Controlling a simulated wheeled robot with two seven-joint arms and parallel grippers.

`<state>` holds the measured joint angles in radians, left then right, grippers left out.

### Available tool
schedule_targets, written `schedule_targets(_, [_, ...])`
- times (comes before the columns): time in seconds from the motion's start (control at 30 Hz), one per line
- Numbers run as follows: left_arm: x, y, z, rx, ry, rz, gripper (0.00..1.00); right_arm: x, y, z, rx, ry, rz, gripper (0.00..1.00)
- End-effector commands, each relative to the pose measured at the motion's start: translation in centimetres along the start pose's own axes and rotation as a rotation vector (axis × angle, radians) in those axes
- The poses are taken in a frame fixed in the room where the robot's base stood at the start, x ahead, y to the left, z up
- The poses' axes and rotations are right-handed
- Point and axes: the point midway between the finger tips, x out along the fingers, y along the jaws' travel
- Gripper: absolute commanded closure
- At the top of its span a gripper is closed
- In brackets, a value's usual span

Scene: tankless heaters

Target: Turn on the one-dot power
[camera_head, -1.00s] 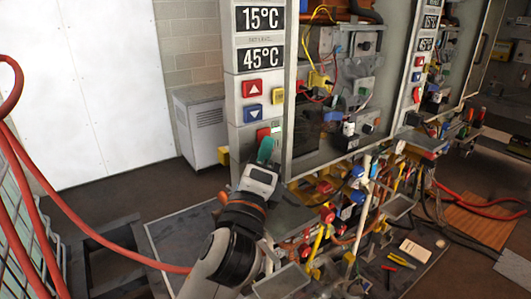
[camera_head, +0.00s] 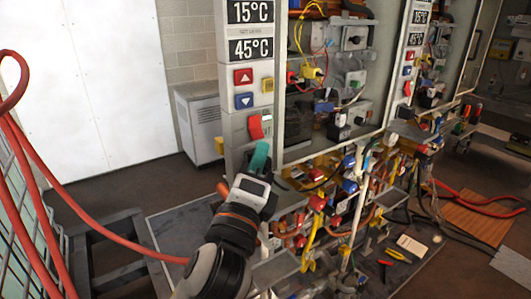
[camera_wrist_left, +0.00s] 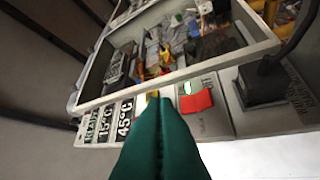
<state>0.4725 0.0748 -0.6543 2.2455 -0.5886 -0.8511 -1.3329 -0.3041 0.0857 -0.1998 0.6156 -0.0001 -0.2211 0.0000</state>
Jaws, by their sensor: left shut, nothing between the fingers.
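A red rocker switch (camera_head: 259,127) sits low on the front panel of the nearer heater, under the 15°C and 45°C displays (camera_head: 250,30). It also shows in the left wrist view (camera_wrist_left: 196,102), with a small bright green patch beside it. Dot marks are too small to read. My left gripper (camera_head: 260,156) has teal fingers, shut and empty, just below the switch in the head view, apparently apart from it. Its fingers (camera_wrist_left: 160,115) fill the lower middle of the left wrist view. My right gripper is not in view.
Red up-arrow (camera_head: 243,77) and blue down-arrow (camera_head: 244,101) buttons sit above the switch. An open cabinet with wiring (camera_head: 330,80) is to the right. Pipes and valves (camera_head: 320,205) crowd below. A red hose (camera_head: 90,235) crosses at left.

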Motion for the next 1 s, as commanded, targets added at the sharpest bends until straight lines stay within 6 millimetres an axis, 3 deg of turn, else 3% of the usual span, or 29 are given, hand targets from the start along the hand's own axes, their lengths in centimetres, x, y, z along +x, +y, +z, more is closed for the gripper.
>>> schedule_targets(0.13, [-2.5, 0.8, 0.0, -0.003, -0.002, 0.002, 1.0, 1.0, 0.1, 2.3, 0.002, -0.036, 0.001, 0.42])
schedule_targets(0.3, [-4.2, 1.6, -0.2, -0.001, -0.001, 0.001, 1.0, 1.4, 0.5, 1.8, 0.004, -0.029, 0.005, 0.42])
schedule_targets(0.5, [-4.8, 1.9, -0.3, -0.001, -0.001, 0.0, 1.0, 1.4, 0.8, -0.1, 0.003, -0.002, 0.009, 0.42])
schedule_targets(0.77, [-4.8, 1.6, -0.3, -0.007, -0.001, -0.006, 1.0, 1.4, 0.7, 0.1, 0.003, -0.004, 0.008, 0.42])
schedule_targets(0.87, [-5.1, -0.3, -0.4, -0.072, -0.003, -0.07, 1.0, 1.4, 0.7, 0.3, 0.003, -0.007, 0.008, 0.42])
schedule_targets(0.97, [-6.2, -5.0, -0.5, -0.238, 0.005, -0.222, 1.0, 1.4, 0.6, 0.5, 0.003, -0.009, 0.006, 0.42])
schedule_targets(1.0, [-7.1, -7.5, -0.6, -0.33, 0.017, -0.306, 1.0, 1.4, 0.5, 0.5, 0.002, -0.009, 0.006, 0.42])
